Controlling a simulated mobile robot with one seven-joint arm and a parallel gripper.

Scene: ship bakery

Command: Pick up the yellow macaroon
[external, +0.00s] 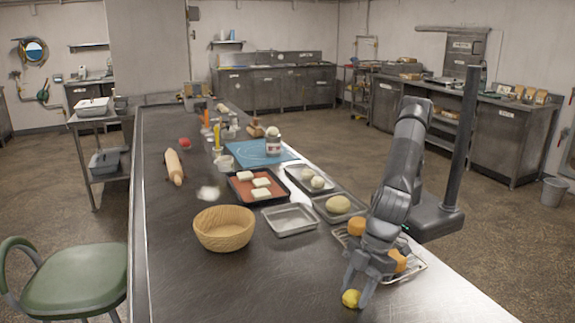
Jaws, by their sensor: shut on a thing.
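The yellow macaroon (350,298) is small and round, at the near right part of the long metal counter. My gripper (356,290) points down at it, with its fingers shut on the macaroon. I cannot tell whether the macaroon touches the counter or is just above it. Part of the macaroon is hidden by the fingers.
A wire rack (417,267) with orange pieces (356,227) lies beside and behind my gripper. Metal trays, one empty (291,220) and one with dough (338,204), stand farther back. The counter's near left is clear.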

